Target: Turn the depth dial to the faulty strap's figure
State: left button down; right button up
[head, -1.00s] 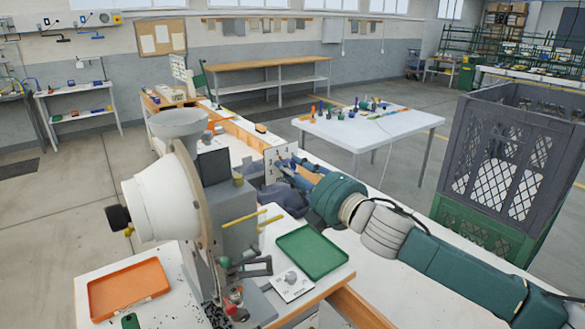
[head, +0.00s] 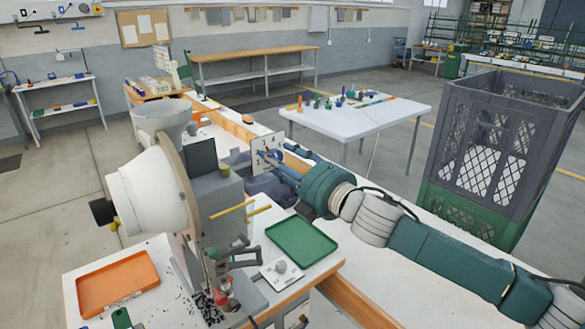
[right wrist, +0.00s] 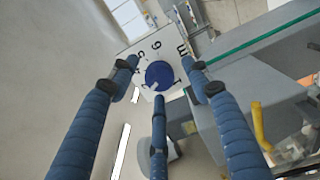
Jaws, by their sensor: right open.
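A white dial plate (head: 262,145) with black figures stands upright beyond the press in the head view. The right wrist view shows the round blue dial (right wrist: 159,74) in the middle of that plate (right wrist: 168,38). A pale mark lies at the dial's lower left edge in that picture; I cannot tell which figure it meets. My right gripper (right wrist: 158,80) is open, its blue fingers spread around the dial with two on the sides and one below. It also reaches the plate in the head view (head: 281,158). I cannot tell whether the fingers touch the dial. No faulty strap can be made out.
The press (head: 214,200) with its white drum stands left of my right arm. In front are an orange tray (head: 92,308), a green tray (head: 328,254) and a card with a grey knob (head: 281,267). A tall crate (head: 436,165) stands at the right.

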jog(key=v, duration=1.1)
jog(key=shift+s, duration=0.2)
jog(key=shift+d, duration=0.1)
